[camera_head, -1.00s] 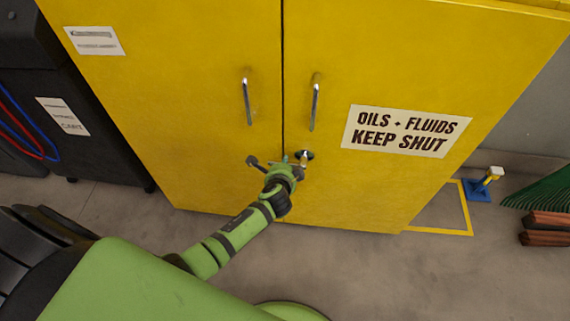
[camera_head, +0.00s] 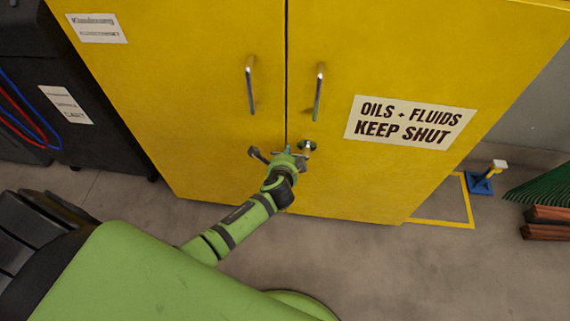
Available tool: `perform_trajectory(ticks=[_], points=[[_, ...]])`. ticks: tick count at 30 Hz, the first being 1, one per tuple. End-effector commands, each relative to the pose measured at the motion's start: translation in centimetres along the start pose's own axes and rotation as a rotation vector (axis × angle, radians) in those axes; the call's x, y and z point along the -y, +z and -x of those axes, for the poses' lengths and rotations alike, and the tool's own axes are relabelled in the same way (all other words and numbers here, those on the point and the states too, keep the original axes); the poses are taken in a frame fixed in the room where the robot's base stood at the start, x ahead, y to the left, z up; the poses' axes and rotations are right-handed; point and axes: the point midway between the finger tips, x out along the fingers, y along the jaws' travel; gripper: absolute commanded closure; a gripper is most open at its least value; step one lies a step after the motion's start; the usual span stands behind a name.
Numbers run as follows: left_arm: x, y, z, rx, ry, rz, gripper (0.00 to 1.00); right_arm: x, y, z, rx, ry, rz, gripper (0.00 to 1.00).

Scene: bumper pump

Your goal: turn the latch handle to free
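The yellow cabinet (camera_head: 210,120) stands ahead with both doors shut and a dark seam between them. The latch handle (camera_head: 308,146) is a small metal piece on a dark round base, low on the right door near the seam. My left gripper (camera_head: 281,153) is at the seam just left of the latch, in front of the doors. Its fingers look spread, one out to the left and one toward the latch. I cannot tell whether a finger touches the latch. My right gripper is not in view.
Two upright bar handles, left (camera_head: 250,85) and right (camera_head: 319,92), are above the latch. A sign (camera_head: 410,122) is on the right door. A dark cart (camera_head: 75,110) stands at left. A blue stand (camera_head: 481,182) and green rake-like item (camera_head: 545,182) lie right. Grey floor in front is open.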

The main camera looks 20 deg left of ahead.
Motion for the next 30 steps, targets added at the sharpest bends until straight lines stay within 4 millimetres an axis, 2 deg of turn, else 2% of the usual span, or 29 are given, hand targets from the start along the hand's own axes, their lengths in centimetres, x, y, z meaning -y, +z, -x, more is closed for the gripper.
perform_trajectory(ticks=[12, 16, 21, 30], points=[[0.0, -0.1, 7.6, -0.003, 0.0, 0.001, 0.64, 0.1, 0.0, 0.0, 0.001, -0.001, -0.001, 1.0], [0.0, -0.1, 9.4, -0.003, -0.001, 0.0, 0.64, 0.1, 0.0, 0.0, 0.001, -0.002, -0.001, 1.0], [0.1, -0.1, 10.7, -0.002, -0.001, 0.0, 0.64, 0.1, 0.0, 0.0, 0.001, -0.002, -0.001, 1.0], [0.1, -0.1, 10.8, -0.002, -0.001, -0.001, 0.64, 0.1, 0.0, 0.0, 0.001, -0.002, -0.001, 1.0]])
